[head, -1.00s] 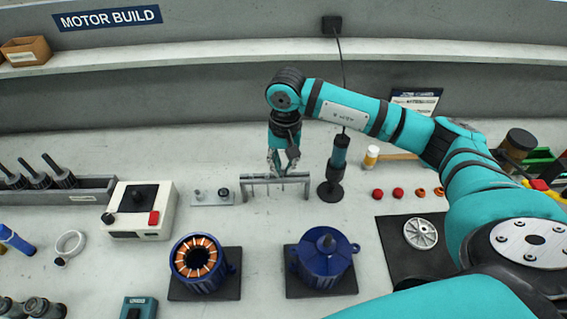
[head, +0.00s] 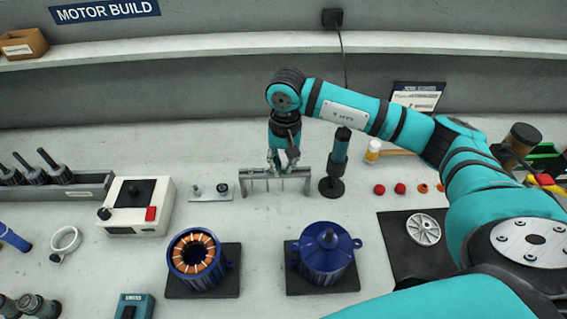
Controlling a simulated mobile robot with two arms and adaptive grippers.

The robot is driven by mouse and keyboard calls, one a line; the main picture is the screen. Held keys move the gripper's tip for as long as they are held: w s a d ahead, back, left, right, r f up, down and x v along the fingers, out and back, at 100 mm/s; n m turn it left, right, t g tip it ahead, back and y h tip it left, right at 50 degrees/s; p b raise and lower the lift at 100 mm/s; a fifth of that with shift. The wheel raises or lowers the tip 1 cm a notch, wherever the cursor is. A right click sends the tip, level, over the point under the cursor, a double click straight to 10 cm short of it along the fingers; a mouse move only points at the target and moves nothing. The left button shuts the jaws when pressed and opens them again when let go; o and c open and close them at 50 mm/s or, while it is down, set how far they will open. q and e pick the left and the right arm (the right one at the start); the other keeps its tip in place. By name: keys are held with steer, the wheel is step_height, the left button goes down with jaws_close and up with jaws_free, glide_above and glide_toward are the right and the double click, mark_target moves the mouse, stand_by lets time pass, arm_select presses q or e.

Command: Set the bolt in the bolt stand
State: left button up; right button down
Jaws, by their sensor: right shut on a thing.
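The bolt stand (head: 251,175) is a grey metal rack with a flat top bar and several thin upright pieces below it, standing in the middle of the bench. My right gripper (head: 284,167) points down at the middle of this stand, with its fingertips at the top bar. It is shut on a thin piece that I take to be the bolt. The fingers hide most of it, so I cannot tell whether it sits in the stand. My left gripper is out of view.
A dark upright tool (head: 336,162) stands close right of the stand. A small plate with fittings (head: 210,193) lies to its left, beside a white box (head: 136,208). A wound stator (head: 194,254) and a blue motor housing (head: 326,252) stand in front.

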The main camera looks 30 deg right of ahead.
steer(key=c, duration=1)
jaws_free()
steer(key=shift+c, duration=0.2)
steer(key=shift+r, duration=0.1)
steer(key=shift+r+p, duration=1.2)
steer(key=shift+r, duration=1.75)
